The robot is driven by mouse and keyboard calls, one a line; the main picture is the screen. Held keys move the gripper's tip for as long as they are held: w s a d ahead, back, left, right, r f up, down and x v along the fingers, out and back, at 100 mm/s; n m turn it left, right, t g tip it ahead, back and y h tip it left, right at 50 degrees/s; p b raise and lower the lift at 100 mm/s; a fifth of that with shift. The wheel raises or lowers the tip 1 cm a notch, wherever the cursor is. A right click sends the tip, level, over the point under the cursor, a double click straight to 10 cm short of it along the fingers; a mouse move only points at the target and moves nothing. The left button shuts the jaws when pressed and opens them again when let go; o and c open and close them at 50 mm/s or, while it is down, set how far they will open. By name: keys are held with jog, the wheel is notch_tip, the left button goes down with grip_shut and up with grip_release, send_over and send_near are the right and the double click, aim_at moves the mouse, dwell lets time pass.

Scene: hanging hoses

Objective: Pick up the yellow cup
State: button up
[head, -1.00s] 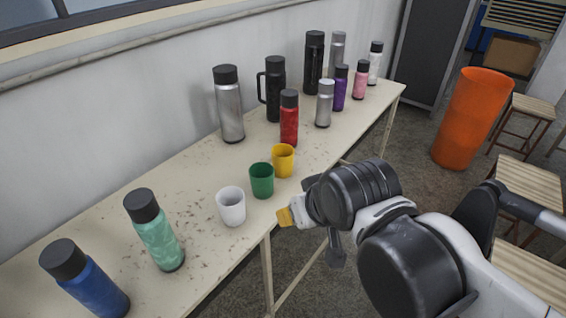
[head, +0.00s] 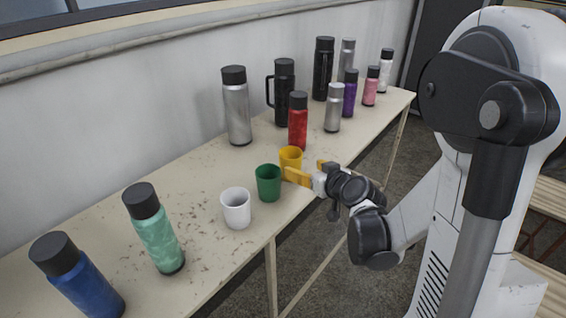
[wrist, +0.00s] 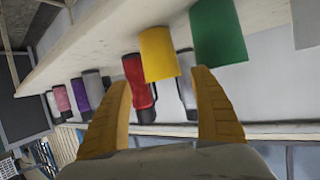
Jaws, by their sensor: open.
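The yellow cup (head: 291,157) stands upright on the table near its front edge, between the green cup (head: 268,183) and the red bottle (head: 298,124). My gripper (head: 308,171) is open at the front side of the yellow cup, its yellow fingers pointing toward it and overlapping its lower part in the head view. In the wrist view the yellow cup (wrist: 158,54) lies ahead, between the lines of the two fingers (wrist: 165,100), with the green cup (wrist: 218,32) right beside it. I cannot tell whether a finger touches the yellow cup.
A white cup (head: 236,207) stands left of the green cup. Several bottles stand along the table (head: 200,165), including a silver one (head: 237,108) behind and a mint one (head: 153,230) at the left. The wall bounds the back. Bare tabletop lies left of the yellow cup, toward the wall.

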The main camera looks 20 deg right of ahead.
aim_at(290, 161)
jog(key=b+x, duration=0.4)
jog(key=x, duration=0.6)
jog(key=shift+w+a+f, duration=0.1)
jog(key=shift+w+f, duration=0.1)
jog(key=shift+s+r, duration=0.1)
jog(key=shift+r, duration=0.05)
jog(key=shift+c, duration=0.6)
jog(key=c, duration=0.8)
